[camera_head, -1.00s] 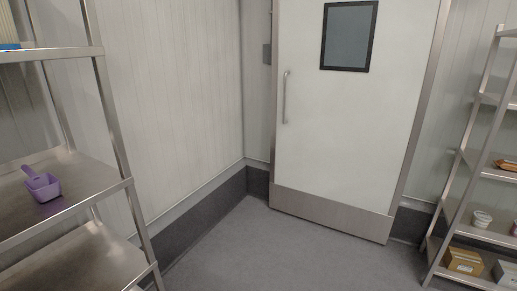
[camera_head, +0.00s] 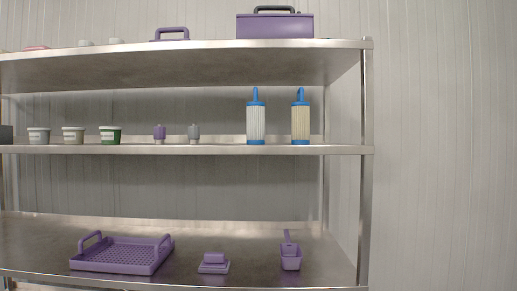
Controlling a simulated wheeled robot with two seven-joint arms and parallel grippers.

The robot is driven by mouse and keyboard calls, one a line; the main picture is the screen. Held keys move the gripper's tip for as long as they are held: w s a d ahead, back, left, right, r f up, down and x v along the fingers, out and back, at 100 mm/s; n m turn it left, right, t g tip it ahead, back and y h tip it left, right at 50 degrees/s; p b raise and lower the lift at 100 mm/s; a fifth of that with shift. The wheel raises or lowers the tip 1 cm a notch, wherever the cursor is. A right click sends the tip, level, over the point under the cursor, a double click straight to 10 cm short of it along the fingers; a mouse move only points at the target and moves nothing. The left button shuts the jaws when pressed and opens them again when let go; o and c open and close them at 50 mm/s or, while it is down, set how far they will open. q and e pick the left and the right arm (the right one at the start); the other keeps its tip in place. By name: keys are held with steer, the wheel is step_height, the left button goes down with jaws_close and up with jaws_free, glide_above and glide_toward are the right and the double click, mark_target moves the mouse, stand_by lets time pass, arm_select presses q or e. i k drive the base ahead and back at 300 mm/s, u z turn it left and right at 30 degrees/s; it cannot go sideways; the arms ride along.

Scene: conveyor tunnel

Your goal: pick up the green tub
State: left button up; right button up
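The green tub (camera_head: 110,135) stands upright on the middle shelf (camera_head: 210,149) of a metal rack, left of centre. It has a pale label band. A beige-grey tub (camera_head: 73,135) and a light grey tub (camera_head: 39,136) of the same shape stand to its left. Small purple (camera_head: 159,133) and grey (camera_head: 194,133) containers stand to its right. Neither of my grippers is in view.
Two blue-capped cylinders (camera_head: 256,122) stand on the middle shelf's right part. A purple toolbox (camera_head: 275,26) is on the top shelf. A purple basket (camera_head: 122,254), a small purple item (camera_head: 213,263) and a purple scoop (camera_head: 290,257) are on the lower shelf. A rack post (camera_head: 366,190) bounds the right end.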

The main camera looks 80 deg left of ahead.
mark_target(110, 135)
steer(key=u, duration=2.25)
